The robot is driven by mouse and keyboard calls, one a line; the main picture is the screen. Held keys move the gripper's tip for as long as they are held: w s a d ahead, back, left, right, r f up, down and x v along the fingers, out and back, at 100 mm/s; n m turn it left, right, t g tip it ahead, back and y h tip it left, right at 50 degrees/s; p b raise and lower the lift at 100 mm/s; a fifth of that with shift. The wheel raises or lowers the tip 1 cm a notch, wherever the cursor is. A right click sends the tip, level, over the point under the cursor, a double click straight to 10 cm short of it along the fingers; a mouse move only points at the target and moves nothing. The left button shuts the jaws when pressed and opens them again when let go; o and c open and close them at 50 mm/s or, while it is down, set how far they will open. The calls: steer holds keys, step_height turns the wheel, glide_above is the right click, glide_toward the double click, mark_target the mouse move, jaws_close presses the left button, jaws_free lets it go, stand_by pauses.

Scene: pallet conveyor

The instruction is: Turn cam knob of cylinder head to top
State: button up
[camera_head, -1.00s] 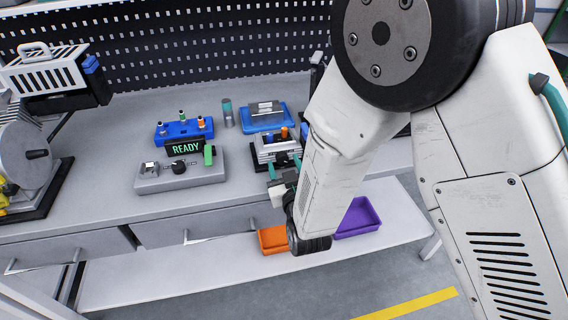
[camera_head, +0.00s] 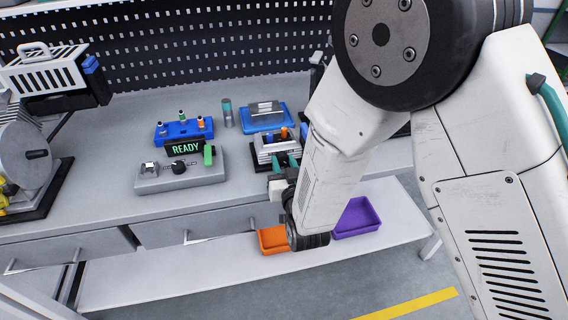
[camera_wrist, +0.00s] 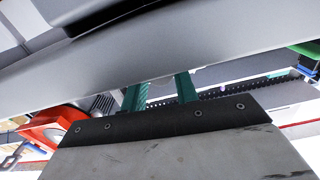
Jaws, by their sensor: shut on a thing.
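The cylinder head (camera_head: 268,151) is a light grey block on a dark base on the bench, with blue and orange parts on top. My gripper (camera_head: 287,160) is at its front right side, its teal fingers close together at the block. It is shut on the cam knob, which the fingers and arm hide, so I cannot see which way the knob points. In the wrist view the teal fingers of my gripper (camera_wrist: 162,92) reach up behind a grey edge, and their tips are hidden.
A grey control box (camera_head: 181,175) with a READY display stands left on the bench. Behind it are a blue rack (camera_head: 184,132) and a blue tray (camera_head: 266,121). An orange bin (camera_head: 272,240) and a purple bin (camera_head: 357,218) sit on the lower shelf.

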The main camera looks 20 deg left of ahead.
steer(key=shift+m, duration=0.3)
steer(key=o, duration=1)
steer(key=shift+s, duration=0.1)
steer(key=v, duration=0.7)
steer(key=shift+s+d, duration=0.25)
